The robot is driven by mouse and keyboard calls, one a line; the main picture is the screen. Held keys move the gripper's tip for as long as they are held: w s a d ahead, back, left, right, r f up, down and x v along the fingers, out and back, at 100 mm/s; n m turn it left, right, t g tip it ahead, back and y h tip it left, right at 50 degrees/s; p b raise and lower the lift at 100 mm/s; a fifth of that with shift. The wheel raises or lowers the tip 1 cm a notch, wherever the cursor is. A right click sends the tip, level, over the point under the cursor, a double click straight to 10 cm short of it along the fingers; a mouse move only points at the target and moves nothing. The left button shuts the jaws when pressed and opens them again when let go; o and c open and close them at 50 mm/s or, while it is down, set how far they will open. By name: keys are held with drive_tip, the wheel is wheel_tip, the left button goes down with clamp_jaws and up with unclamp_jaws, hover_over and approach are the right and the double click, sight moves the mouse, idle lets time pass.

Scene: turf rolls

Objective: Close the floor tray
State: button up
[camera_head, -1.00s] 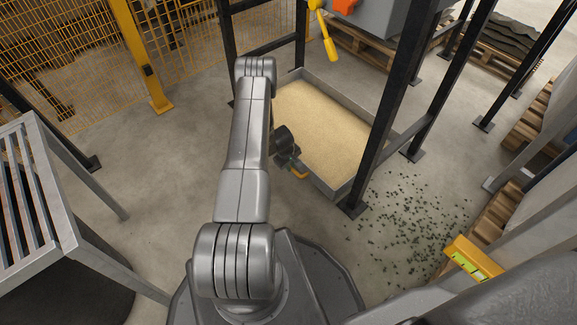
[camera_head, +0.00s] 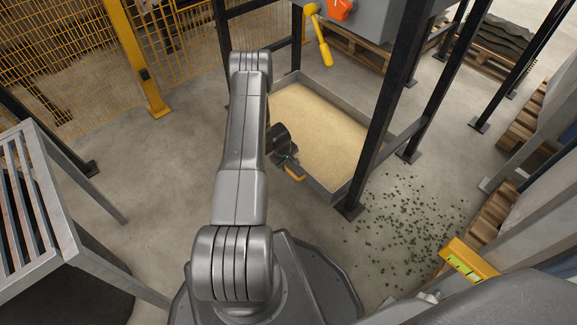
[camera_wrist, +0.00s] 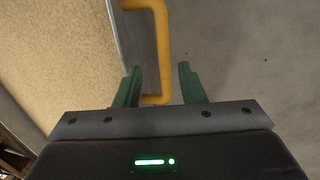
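The floor tray (camera_head: 343,92) is a grey metal tray filled with pale tan grains. It lies on the floor between dark frame posts and also fills the left of the wrist view (camera_wrist: 127,40). Its yellow handle (camera_head: 297,177) is on the near side, and in the wrist view the handle (camera_wrist: 163,45) runs down between my fingers. My gripper (camera_wrist: 159,67) is open, with a green finger on each side of the handle's bar. Gaps show beside the bar, so it is not clamped. In the head view my gripper (camera_head: 290,160) is partly hidden by its wrist.
A black post (camera_head: 388,110) stands at the tray's right corner. A grey machine with a yellow lever (camera_head: 320,40) hangs above the tray. Dark crumbs (camera_head: 410,230) litter the floor at right. A slatted metal table (camera_head: 40,200) stands at left. The floor between table and arm is clear.

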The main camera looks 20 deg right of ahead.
sight(288, 170)
wheel_tip(288, 170, up, 10)
drive_tip(key=a+p, duration=0.1)
drive_tip(key=p, duration=0.1)
drive_tip(key=shift+s+a, duration=0.35)
drive_tip(key=shift+a, duration=0.05)
drive_tip(key=f+b, duration=0.1)
drive_tip(key=f, duration=0.3)
drive_tip(key=d+f+b, duration=0.1)
drive_tip(key=f, duration=0.4)
drive_tip(key=w+d+f+b, duration=0.1)
drive_tip(key=f+b, duration=0.1)
drive_tip(key=f, duration=0.2)
drive_tip(key=shift+d+f, duration=0.15)
drive_tip(key=shift+f, duration=0.25)
drive_tip(key=shift+s, duration=0.1)
drive_tip(key=shift+s+a+r, duration=0.1)
drive_tip(key=shift+s+a, duration=0.05)
drive_tip(key=shift+a, duration=0.35)
